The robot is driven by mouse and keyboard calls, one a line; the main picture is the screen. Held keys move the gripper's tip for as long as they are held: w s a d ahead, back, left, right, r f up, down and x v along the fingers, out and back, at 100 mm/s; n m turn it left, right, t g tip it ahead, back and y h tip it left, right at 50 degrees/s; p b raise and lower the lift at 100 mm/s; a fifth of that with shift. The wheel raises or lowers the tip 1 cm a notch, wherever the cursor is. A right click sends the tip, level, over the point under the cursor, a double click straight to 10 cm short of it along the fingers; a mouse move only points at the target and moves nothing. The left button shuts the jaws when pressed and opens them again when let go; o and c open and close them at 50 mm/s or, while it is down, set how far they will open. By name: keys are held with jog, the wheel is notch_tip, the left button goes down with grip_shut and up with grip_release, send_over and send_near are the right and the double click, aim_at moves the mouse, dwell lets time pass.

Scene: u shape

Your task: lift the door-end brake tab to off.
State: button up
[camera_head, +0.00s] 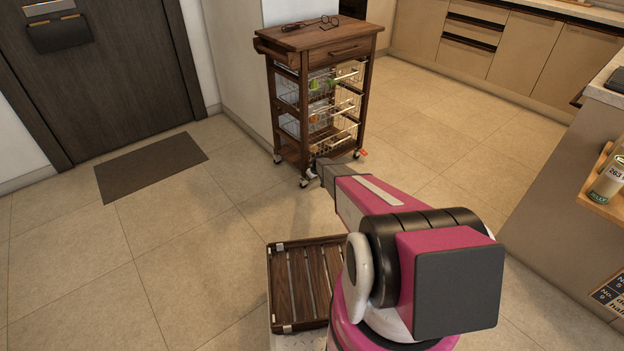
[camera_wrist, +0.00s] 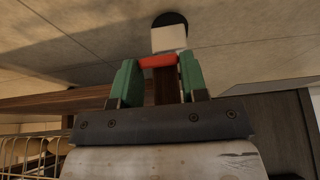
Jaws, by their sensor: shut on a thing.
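The wooden kitchen cart (camera_head: 318,38) stands on casters in the middle of the head view. My gripper (camera_head: 316,170) is low at its front left caster (camera_head: 304,181), on the side nearer the door, and mostly hides it. In the wrist view, the red brake tab (camera_wrist: 158,61) lies between the green fingertips of my gripper (camera_wrist: 158,66), and the fingers are shut on it. The pale caster housing (camera_wrist: 168,38) and dark wheel (camera_wrist: 170,18) show just beyond the tab. The tab's exact tilt is hard to tell.
Another red tab (camera_head: 362,153) shows at the cart's right caster. Wire baskets (camera_head: 335,105) fill the cart. A dark door (camera_head: 95,65) and mat (camera_head: 150,165) are left. A slatted wooden tray (camera_head: 275,290) is beside my arm.

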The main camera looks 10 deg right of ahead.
jog(key=o, duration=0.9)
jog(key=v, duration=1)
jog(key=shift+s+d+r, duration=0.1)
jog(key=shift+r, duration=0.25)
jog(key=s+a+r+m+g, duration=0.1)
jog(key=s+r+m, duration=0.1)
jog(key=s+r, duration=0.9)
jog(key=s+a+r+m+g+h, duration=0.1)
jog(key=s+r+m+g, duration=0.1)
jog(key=s+r, duration=1)
jog(key=s+a+r+m+g+h, duration=0.1)
jog(key=s+r, duration=1.1)
jog(key=s, duration=1.2)
jog(key=shift+a+m, duration=0.1)
jog(key=shift+m, duration=0.4)
